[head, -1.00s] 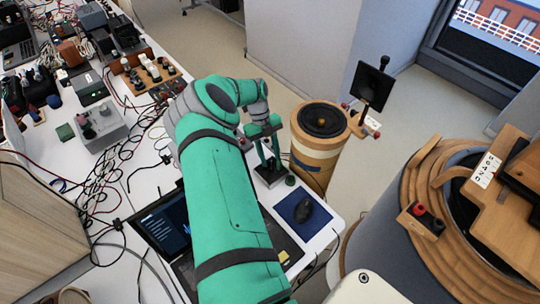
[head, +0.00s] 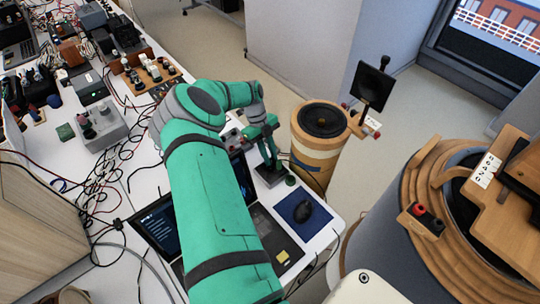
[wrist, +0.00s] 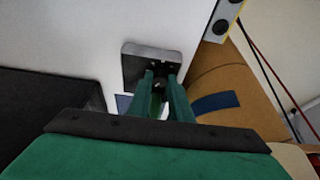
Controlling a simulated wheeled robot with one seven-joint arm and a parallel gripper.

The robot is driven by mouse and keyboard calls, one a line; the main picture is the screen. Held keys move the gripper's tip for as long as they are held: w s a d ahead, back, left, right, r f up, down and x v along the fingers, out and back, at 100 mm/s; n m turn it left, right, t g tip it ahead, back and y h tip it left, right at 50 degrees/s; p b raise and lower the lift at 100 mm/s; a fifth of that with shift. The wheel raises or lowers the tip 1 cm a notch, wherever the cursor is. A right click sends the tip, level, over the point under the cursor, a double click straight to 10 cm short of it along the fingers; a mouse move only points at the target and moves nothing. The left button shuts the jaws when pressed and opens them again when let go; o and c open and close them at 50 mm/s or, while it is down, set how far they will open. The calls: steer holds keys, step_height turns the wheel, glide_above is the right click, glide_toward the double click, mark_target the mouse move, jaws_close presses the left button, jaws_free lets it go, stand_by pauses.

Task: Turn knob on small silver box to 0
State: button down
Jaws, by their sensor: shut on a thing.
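The small silver box (wrist: 133,64) stands on the white table, in the upper middle of the wrist view. In the head view the box (head: 270,177) is a small dark-looking block near the table's right edge, partly hidden by my gripper. My gripper (head: 271,163) points down over it with the fingers close together. In the wrist view the green fingertips (wrist: 159,84) are at the top of the box, shut on the small dark knob (wrist: 158,84). The fingers hide much of the knob, and no scale or number can be read.
A wooden drum-like speaker (head: 322,145) stands close beyond the box. A laptop (head: 275,236) sits partly behind my arm. Cables and a grey box (head: 103,127) fill the left side.

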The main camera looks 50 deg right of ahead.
steer(key=n+h, duration=0.2)
steer(key=n, duration=0.3)
steer(key=shift+a, duration=0.15)
steer(key=shift+n, duration=0.3)
stand_by(0.3)
steer(key=c, duration=1.6)
jaws_free()
steer(key=shift+t, duration=0.3)
steer(key=v, duration=1)
steer(key=shift+w+a+r, duration=0.1)
steer(key=shift+w+r, duration=0.05)
steer(key=shift+r, duration=0.2)
